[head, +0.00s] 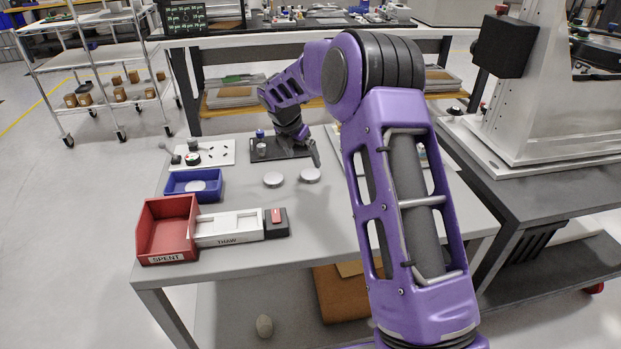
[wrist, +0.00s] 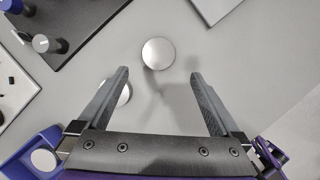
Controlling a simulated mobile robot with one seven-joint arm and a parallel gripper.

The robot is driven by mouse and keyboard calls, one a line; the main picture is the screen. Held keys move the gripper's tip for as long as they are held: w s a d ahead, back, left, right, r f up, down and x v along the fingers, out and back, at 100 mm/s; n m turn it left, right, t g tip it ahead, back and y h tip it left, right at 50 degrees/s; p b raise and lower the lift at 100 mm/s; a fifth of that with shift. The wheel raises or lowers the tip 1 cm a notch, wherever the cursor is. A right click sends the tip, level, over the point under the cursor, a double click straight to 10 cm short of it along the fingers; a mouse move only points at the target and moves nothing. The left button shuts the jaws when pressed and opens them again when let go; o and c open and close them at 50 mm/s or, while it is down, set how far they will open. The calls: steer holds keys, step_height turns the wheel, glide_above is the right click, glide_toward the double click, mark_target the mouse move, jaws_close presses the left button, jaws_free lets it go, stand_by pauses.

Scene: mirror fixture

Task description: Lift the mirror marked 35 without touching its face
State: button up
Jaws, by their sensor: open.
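Two round silver mirrors lie on the grey table. In the head view the right mirror (head: 310,175) is just below my gripper (head: 317,157), and the left mirror (head: 273,180) is a little to the left. In the wrist view, my gripper (wrist: 158,74) is open and empty. The right mirror (wrist: 158,53) shows between and just beyond the fingertips, apart from both. The left mirror (wrist: 126,93) is partly hidden behind the left finger. A third silver disc (head: 195,186) lies in the blue tray (head: 179,195). No number 35 is readable on any disc.
A black plate (wrist: 75,22) with posts and a white plate (head: 218,157) with small parts stand behind the mirrors. A red bin (head: 167,225) marked SPENT and a white case (head: 229,239) are at the front left. Bare table surrounds the two mirrors.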

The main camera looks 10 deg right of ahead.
mark_target(310, 174)
steer(key=b+x, duration=0.1)
steer(key=x, duration=0.7)
steer(key=shift+w, duration=0.2)
steer(key=c, duration=1.4)
